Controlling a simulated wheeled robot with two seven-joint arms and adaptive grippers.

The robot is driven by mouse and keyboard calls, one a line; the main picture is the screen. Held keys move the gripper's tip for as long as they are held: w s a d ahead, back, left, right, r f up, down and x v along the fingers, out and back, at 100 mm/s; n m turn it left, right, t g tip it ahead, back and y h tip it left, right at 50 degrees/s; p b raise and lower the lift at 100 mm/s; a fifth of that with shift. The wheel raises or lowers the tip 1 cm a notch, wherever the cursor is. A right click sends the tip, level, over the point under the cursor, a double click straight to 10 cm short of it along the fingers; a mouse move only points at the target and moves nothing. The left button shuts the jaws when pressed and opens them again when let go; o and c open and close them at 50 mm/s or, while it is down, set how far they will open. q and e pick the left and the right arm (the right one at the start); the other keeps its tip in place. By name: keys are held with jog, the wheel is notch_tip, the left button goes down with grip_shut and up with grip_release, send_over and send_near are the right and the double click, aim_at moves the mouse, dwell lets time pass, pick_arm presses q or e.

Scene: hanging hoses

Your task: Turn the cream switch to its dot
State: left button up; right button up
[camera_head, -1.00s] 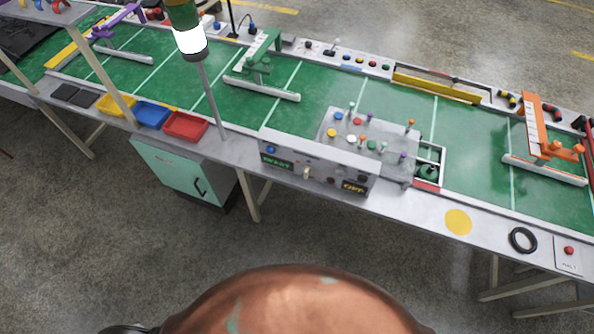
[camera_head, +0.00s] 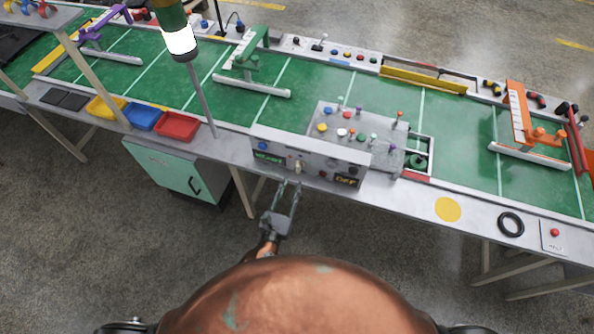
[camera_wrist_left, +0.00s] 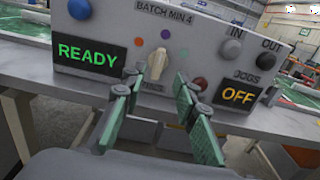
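The cream switch (camera_head: 298,167) is a small knob on the front face of the grey control box (camera_head: 325,168). In the left wrist view the cream switch (camera_wrist_left: 157,64) stands nearly upright, with its top leaning slightly right. Small coloured dots sit around it, including a purple-blue dot (camera_wrist_left: 165,34) above. My left gripper (camera_head: 289,184) is open in front of the box, just below and short of the switch. In the left wrist view its green-padded fingers (camera_wrist_left: 156,84) are spread to either side below the switch, empty. My right gripper is not in view.
A lit READY sign (camera_wrist_left: 87,56) and an OFF sign (camera_wrist_left: 238,94) flank the switch, with a blue button (camera_wrist_left: 80,9) and IN and OUT buttons on the box. A grey pole (camera_head: 203,100) stands left of the box. Free floor lies before the table.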

aim_at(298, 170)
pick_arm(q)
jog(key=x, duration=0.7)
jog(key=shift+w+f, duration=0.1)
grip_shut()
dwell(0.3)
